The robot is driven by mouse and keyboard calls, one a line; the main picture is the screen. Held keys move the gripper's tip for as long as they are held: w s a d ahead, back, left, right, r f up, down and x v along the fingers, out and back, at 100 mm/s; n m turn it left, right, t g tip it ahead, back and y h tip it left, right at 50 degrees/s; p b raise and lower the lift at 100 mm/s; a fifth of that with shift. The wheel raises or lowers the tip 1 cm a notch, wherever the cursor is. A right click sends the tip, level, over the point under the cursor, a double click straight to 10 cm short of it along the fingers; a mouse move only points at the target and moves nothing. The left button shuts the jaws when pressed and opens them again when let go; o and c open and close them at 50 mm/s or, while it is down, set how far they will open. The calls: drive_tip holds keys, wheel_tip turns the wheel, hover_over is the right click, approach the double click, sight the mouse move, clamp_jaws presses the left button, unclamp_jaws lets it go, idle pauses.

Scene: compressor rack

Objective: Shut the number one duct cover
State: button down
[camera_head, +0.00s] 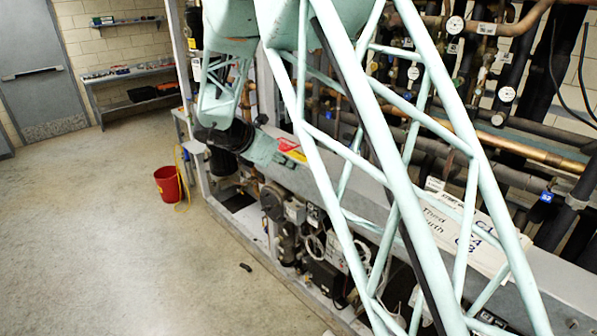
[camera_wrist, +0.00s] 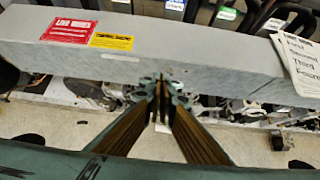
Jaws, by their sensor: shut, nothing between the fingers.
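A long grey duct (camera_wrist: 200,59) crosses the wrist view just beyond my gripper; it also runs along the rack in the head view (camera_head: 553,268). Its flat face carries a red label (camera_wrist: 70,30) and a yellow label (camera_wrist: 111,41). I cannot make out a number one mark, or which part is the cover and whether it is open. My gripper (camera_wrist: 162,82) is shut and empty, its fingertips overlapping the duct's lower edge in the picture. I cannot tell whether they touch it.
Pipes with round tags (camera_head: 455,25) run behind the duct. Printed sheets (camera_head: 465,235) lie on the duct further right. Compressor machinery (camera_head: 285,215) stands below. A red bucket (camera_head: 168,185) is on the floor at left, with open floor in front.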

drive_tip(key=shift+v, duration=0.95)
